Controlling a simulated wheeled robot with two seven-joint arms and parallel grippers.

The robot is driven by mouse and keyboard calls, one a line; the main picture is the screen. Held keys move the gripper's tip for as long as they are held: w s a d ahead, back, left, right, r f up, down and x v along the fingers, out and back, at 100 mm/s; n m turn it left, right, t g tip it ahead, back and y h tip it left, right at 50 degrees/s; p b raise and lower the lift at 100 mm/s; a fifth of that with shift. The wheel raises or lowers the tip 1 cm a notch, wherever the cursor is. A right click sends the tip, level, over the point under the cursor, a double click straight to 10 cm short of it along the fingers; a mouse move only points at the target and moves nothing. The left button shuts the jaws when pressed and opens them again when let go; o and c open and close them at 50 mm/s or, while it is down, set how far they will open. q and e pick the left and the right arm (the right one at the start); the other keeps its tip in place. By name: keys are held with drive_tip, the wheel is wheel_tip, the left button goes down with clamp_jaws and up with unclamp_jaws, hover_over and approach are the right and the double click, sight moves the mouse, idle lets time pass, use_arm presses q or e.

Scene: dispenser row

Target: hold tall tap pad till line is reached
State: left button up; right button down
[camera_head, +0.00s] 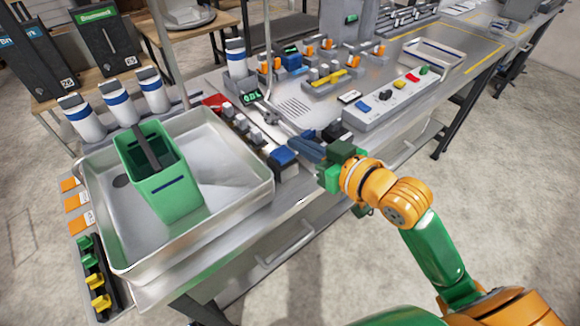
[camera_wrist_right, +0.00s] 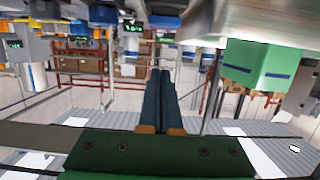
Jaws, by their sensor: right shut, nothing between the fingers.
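A green open-topped container (camera_head: 165,185) with a dark blue line on its side stands in the metal basin. A dark, narrow bar (camera_head: 146,146) reaches into its mouth; the level inside cannot be made out. The container also shows in the right wrist view (camera_wrist_right: 262,62), upside down. A blue pad (camera_head: 284,156) on a dark block sits just right of the basin. I cannot tell which pad is the tall tap's. My right gripper (camera_head: 295,141) is shut and empty near the blue pad; contact cannot be made out. Its dark blue fingers are together in the wrist view (camera_wrist_right: 160,78). My left gripper is out of view.
The metal basin (camera_head: 240,212) fills the table's near left. Several small grey-topped blocks (camera_head: 241,123) line its right edge, near a green-digit display (camera_head: 251,97). A grey panel with coloured buttons (camera_head: 392,102) lies to the right. White cylinders (camera_head: 82,117) stand behind the basin.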

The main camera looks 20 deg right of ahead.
sight(282, 155)
drive_tip(key=w+f, duration=0.1)
drive_tip(key=w+a+f, duration=0.1)
drive_tip(key=w+f, duration=0.1)
drive_tip(key=shift+w+a+f, duration=0.15)
drive_tip(key=shift+f, duration=0.7)
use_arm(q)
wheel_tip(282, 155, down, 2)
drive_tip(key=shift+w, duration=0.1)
